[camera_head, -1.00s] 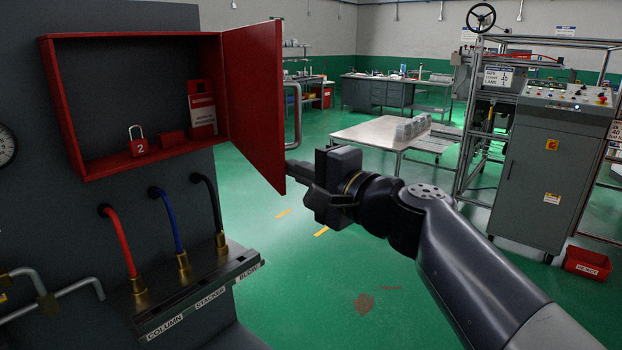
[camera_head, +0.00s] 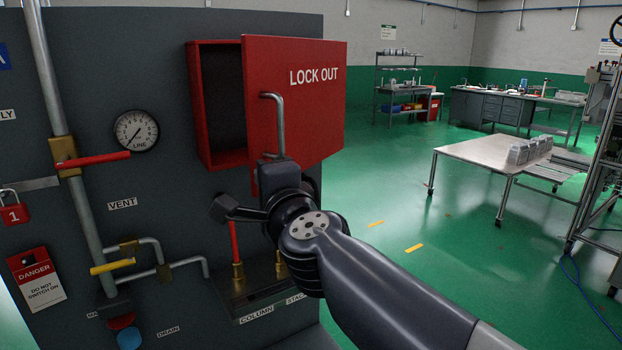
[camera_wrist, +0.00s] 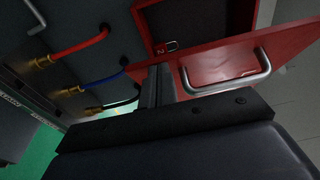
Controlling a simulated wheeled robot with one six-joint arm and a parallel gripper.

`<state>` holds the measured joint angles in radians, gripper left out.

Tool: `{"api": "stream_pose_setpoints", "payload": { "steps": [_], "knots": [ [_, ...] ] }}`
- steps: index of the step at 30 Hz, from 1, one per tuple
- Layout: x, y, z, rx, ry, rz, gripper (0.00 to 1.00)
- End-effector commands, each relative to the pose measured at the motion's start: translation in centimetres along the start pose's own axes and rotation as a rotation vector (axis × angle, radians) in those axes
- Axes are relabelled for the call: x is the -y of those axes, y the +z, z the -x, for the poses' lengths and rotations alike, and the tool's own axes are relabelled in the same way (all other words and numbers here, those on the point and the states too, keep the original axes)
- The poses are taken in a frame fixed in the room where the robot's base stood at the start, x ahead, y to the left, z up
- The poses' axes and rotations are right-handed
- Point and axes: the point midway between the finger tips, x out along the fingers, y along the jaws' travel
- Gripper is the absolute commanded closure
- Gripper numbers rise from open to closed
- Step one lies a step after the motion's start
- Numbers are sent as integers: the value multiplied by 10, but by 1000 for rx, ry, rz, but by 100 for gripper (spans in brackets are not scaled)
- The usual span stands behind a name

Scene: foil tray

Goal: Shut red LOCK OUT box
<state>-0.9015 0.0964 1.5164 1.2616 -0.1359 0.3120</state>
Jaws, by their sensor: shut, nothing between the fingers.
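The red LOCK OUT box (camera_head: 203,110) is mounted on the dark panel. Its red door (camera_head: 312,110) stands partly open. The lettered outer face shows, and a dark gap into the box remains at the left. A grey bar handle (camera_head: 280,125) is near the door's left edge; it also shows in the wrist view (camera_wrist: 228,80). My gripper is in front of the door's lower left part in the head view, its fingertips hidden there. In the wrist view its fingers (camera_wrist: 156,82) are together and empty, left of the handle.
Hoses with brass fittings (camera_head: 238,275) rise below the box. A gauge (camera_head: 136,132), pipes and a red valve lever (camera_head: 94,160) are on the panel to the left. Open green floor (camera_head: 400,290) lies to the right, with a metal table (camera_head: 480,160) beyond.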

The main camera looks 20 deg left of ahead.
Motion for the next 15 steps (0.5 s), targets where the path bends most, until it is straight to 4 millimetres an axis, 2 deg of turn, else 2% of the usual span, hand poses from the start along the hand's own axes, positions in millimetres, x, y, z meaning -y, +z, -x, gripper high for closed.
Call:
{"api": "stream_pose_setpoints", "payload": {
  "steps": [1, 6, 15],
  "knots": [
    [2, 11, -13, 5, 4, 1, 100],
    [3, 35, -48, 2, 3, 1, 100],
    [3, 58, -96, 0, 1, 0, 100]
  ]
}}
